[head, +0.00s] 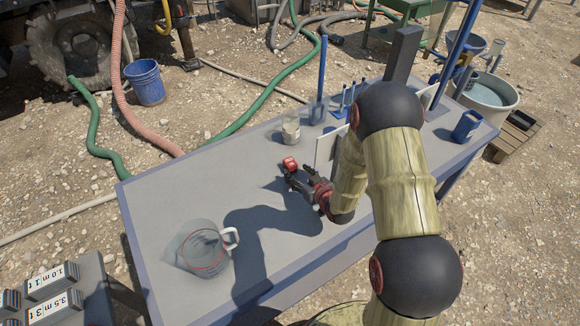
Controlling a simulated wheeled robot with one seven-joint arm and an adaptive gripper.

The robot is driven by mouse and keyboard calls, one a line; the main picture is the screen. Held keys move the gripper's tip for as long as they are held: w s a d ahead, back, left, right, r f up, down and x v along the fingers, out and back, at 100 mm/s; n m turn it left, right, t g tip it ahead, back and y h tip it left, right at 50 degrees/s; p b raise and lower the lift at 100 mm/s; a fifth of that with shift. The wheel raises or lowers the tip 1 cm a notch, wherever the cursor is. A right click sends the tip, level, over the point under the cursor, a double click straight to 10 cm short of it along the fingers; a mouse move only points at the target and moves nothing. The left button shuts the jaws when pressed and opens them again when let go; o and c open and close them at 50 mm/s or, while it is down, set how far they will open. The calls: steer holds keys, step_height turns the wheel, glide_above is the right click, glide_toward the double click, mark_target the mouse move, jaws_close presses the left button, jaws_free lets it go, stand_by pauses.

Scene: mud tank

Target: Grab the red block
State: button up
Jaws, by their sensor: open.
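The small red block (290,164) is on the grey table (185,190), near the middle of its length. My gripper (297,177) comes in from the right, low over the table, with its dark fingers open and pointing at the block. The fingertips are right at the block's near side. I cannot tell whether they touch it or reach around it. My arm hides part of the table to the right.
A clear pitcher (205,250) stands at the table's left end. A glass jar (291,130) stands just behind the block. A white panel (326,152) stands close beside my gripper. A blue container (466,126) is at the right end. The tabletop between pitcher and block is clear.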

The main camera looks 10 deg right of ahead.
mark_target(293, 166)
steer(key=w, duration=0.1)
steer(key=w+a, duration=0.1)
steer(key=w, duration=0.1)
steer(key=w+b, duration=0.1)
steer(key=w, duration=0.1)
steer(key=shift+w+a+f, duration=0.15)
steer(key=shift+a+f, duration=0.05)
steer(key=shift+f, duration=0.1)
steer(key=shift+r, duration=0.1)
steer(key=c, duration=0.4)
steer(key=c, duration=0.7)
steer(key=shift+c, duration=0.7)
